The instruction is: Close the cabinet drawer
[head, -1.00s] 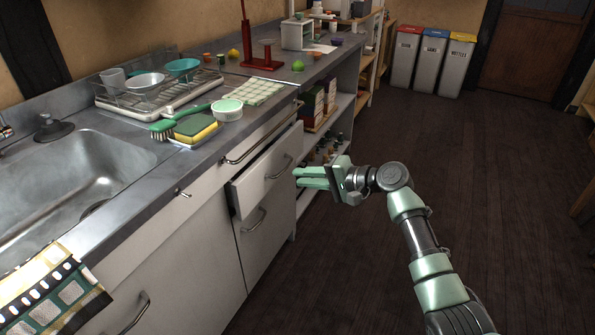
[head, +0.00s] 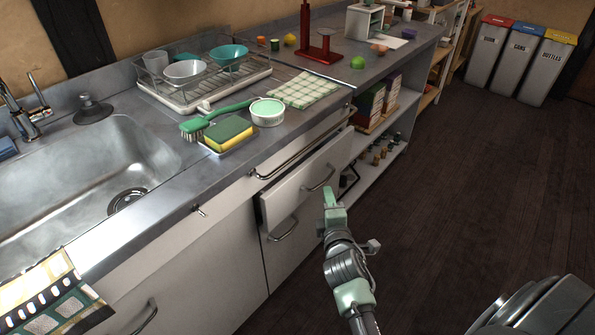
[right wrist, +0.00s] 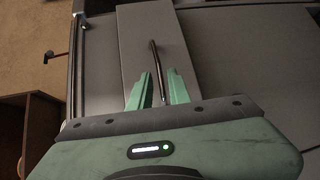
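The white cabinet drawer (head: 290,203) is pulled partly out from under the counter in the head view. Its front carries a dark metal bar handle (head: 320,180). My right gripper (head: 333,196), with green fingers, is close in front of the drawer front, near the handle. In the right wrist view the drawer front (right wrist: 132,48) is a pale panel. The handle (right wrist: 156,68) runs down between the two open fingers, with a gap on each side. I cannot tell whether the fingertips touch the drawer. My left gripper is not in view.
The grey counter (head: 165,225) holds a sink, dish rack (head: 185,98), sponge (head: 228,132), brush and bowl. Another cabinet front with a handle (head: 283,230) is below the drawer. Open shelves (head: 395,125) stand beyond it. The dark floor (head: 470,190) on the right is clear.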

